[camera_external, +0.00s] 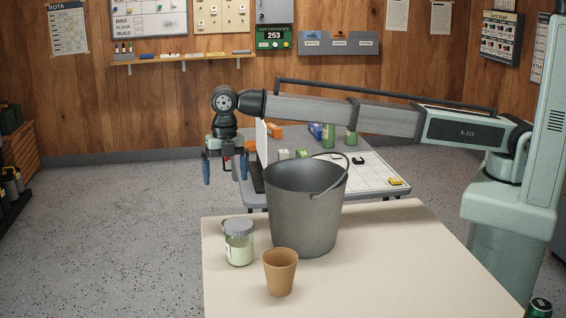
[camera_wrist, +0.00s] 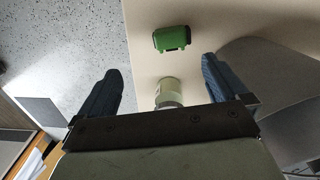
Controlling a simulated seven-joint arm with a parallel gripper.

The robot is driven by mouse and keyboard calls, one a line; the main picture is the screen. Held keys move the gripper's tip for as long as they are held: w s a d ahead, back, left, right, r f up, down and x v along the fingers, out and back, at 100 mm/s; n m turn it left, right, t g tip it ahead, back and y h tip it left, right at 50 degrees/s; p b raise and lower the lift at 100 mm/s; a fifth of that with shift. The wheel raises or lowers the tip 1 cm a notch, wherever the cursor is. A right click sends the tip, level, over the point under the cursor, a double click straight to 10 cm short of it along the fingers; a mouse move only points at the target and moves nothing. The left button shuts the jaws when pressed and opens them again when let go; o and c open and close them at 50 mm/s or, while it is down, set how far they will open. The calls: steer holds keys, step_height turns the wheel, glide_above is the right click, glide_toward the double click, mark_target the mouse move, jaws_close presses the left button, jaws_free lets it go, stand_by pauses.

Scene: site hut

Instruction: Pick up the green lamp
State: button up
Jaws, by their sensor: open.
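A small green block-shaped object with a dark edge, seemingly the green lamp (camera_wrist: 172,38), lies on the cream tabletop at the top of the wrist view. My gripper (camera_external: 226,176) is open and empty, pointing down, high beyond the far left part of the cream table. In the wrist view its two blue fingers (camera_wrist: 162,66) are wide apart, with the green object ahead of them and not touched.
A grey bucket (camera_external: 305,212) stands on the cream table (camera_external: 400,270), with a lidded jar (camera_external: 239,246) and a brown cup (camera_external: 281,273) close by. The jar (camera_wrist: 169,90) shows between my fingers. A cluttered grey table (camera_external: 385,172) stands behind.

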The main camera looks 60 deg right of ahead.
steer(key=f, duration=0.2)
steer(key=s+f, duration=0.1)
steer(key=f, duration=0.2)
steer(key=s+f, duration=0.1)
steer(key=f, duration=0.1)
steer(key=shift+s+f, duration=0.15)
steer(key=shift+f, duration=0.25)
steer(key=shift+d+f, duration=0.2)
steer(key=shift+f, duration=1.15)
steer(key=shift+d+f, duration=0.15)
steer(key=shift+f, duration=1.2)
steer(key=c, duration=0.5)
